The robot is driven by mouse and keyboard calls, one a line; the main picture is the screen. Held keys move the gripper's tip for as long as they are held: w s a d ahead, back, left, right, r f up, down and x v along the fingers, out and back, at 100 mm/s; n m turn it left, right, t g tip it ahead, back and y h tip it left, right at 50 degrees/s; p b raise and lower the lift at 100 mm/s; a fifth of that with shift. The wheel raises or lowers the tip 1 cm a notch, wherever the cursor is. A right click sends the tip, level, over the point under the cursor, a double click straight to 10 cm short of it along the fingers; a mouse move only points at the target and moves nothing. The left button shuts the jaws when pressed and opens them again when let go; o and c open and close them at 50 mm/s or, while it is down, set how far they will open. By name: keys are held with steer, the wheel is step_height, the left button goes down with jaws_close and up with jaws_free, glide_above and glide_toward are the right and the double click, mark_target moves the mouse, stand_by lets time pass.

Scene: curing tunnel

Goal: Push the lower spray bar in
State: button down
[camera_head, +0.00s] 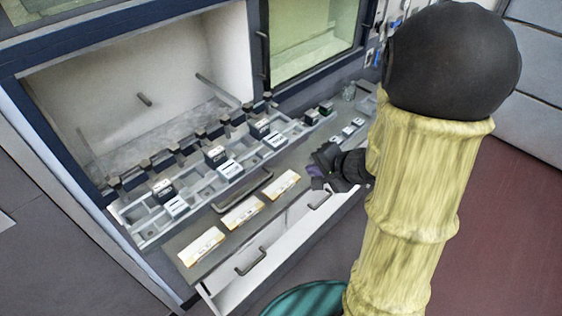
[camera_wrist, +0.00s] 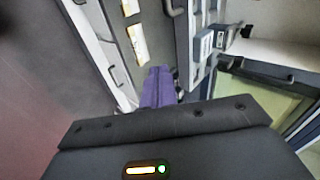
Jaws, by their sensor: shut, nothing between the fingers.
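Inside the open white chamber (camera_head: 150,75), two thin grey rods stick out from the walls. One is a short rod (camera_head: 144,99) at the left. The other is a longer rod (camera_head: 217,88) at the right. I cannot tell for sure which of them is the lower spray bar. My gripper (camera_head: 322,170) is outside the chamber, to its lower right, above the front ledge with the cards. Its purple fingers (camera_wrist: 158,88) show in the wrist view, shut and with nothing between them. My gripper is well apart from both rods.
A rack (camera_head: 200,190) with several small dark-and-white blocks lies along the chamber's front edge. Several cards (camera_head: 243,212) lie on the ledge before it. White drawers (camera_head: 290,235) with handles are below. A window door (camera_head: 312,38) with a dark handle stands at the right.

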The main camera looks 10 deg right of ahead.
steer(key=shift+s+a+y, duration=0.25)
steer(key=shift+y, duration=0.05)
steer(key=w+a+r+x, duration=0.1)
steer(key=x, duration=1.2)
steer(key=shift+r, duration=0.45)
steer(key=shift+w, duration=0.1)
steer(key=shift+a, duration=0.15)
